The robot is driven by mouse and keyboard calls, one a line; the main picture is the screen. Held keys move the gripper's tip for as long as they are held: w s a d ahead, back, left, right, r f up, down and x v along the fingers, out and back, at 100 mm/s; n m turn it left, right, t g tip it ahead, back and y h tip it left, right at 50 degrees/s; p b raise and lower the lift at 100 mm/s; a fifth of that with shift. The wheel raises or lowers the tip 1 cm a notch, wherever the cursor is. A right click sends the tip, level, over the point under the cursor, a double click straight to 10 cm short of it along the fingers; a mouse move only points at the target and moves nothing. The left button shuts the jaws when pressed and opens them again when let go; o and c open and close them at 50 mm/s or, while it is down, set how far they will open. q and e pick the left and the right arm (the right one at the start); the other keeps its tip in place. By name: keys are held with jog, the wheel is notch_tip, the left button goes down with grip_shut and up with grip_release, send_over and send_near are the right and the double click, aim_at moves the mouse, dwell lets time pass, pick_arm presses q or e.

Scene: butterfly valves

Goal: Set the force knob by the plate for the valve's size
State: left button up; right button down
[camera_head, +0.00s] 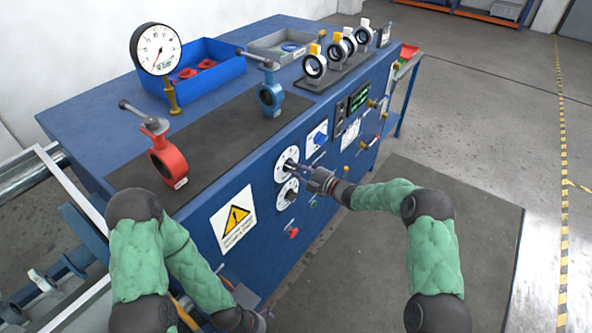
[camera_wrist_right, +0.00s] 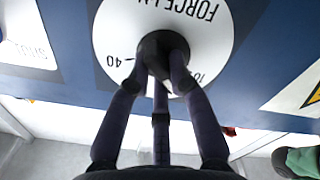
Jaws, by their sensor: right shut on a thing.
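The force knob (camera_wrist_right: 160,52) is a dark knob at the centre of a white round dial (camera_head: 286,165) on the blue bench front. In the right wrist view the dial (camera_wrist_right: 205,30) appears upside down, with "FORCE", a 40 and a partly hidden number. My right gripper (camera_head: 300,169) is shut on the knob, its fingers (camera_wrist_right: 162,70) around it and hiding its pointer. A red valve (camera_head: 167,160) and a blue valve (camera_head: 270,95) stand upright on the dark mat. I cannot read any size plate. My left gripper (camera_head: 258,318) is low by the bench, its fingers unclear.
A second white dial (camera_head: 287,194) sits below. A pressure gauge (camera_head: 157,50), a blue bin (camera_head: 205,75) with red parts and a rack of several valves (camera_head: 335,70) stand on the bench. A yellow warning sign (camera_head: 234,219) is left of the dials. Floor on the right is clear.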

jog(key=shift+f+m, duration=0.15)
jog(key=shift+m, duration=2.05)
jog(key=c, duration=1.1)
grip_release()
jog(key=shift+d, duration=0.15)
jog(key=v, duration=1.1)
jog(key=shift+s+d, duration=0.25)
jog(key=shift+d, duration=0.05)
